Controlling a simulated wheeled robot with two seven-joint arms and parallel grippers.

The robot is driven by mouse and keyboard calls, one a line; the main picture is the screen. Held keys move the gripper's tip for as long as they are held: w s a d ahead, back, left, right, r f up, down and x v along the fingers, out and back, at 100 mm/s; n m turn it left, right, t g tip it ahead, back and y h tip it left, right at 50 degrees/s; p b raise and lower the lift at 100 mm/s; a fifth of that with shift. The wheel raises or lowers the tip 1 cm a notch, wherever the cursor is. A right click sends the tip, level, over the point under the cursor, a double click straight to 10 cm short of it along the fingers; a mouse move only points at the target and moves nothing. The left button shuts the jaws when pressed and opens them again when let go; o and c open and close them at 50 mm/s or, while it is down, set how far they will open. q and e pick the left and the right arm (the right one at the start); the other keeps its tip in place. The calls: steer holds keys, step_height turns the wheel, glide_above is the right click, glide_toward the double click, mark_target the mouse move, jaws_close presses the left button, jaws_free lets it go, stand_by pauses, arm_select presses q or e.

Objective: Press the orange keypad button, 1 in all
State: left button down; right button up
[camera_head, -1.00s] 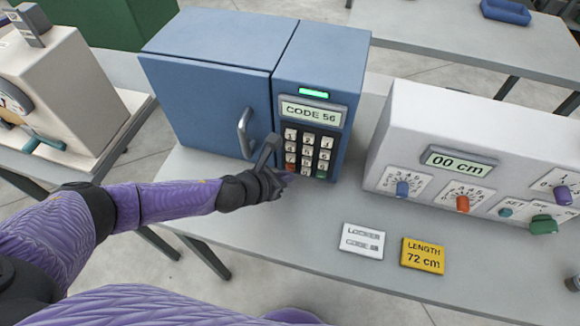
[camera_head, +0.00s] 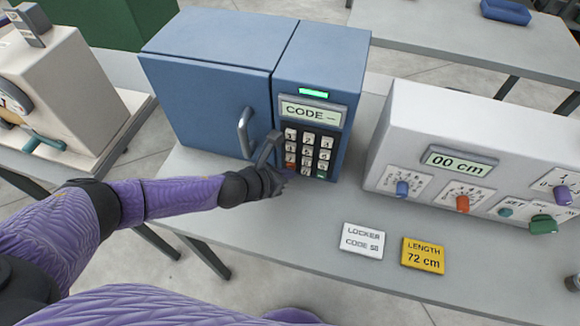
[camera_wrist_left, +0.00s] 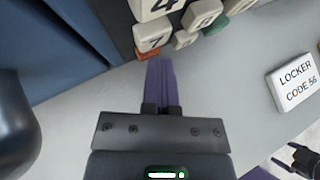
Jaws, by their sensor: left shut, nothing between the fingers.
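The orange keypad button (camera_head: 290,165) is at the bottom left of the keypad (camera_head: 309,150) on the blue locker. In the left wrist view only a strip of the orange button (camera_wrist_left: 148,54) shows, below the white 7 key. My left gripper (camera_head: 284,176) is shut and empty, its purple fingertips just in front of the keypad's lower left. In the left wrist view the fingertips (camera_wrist_left: 161,64) lie close to the orange button; I cannot tell whether they touch. The display (camera_head: 311,113) reads "CODE" and a dash.
A grey door handle (camera_head: 245,132) stands out left of the keypad. A white machine (camera_head: 440,120) with knobs is to the right. A white locker code card (camera_head: 362,240) and a yellow length card (camera_head: 423,255) lie on the grey table, which is clear around them.

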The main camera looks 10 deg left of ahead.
arm_select(q)
steer(key=shift+s, duration=0.1)
steer(key=shift+s+p, duration=0.3)
steer(key=shift+s, duration=0.4)
steer(key=shift+s, duration=0.1)
steer(key=shift+s, duration=0.4)
steer(key=shift+s+a+p, duration=0.15)
steer(key=shift+s+p, duration=0.35)
steer(key=shift+s, duration=1.55)
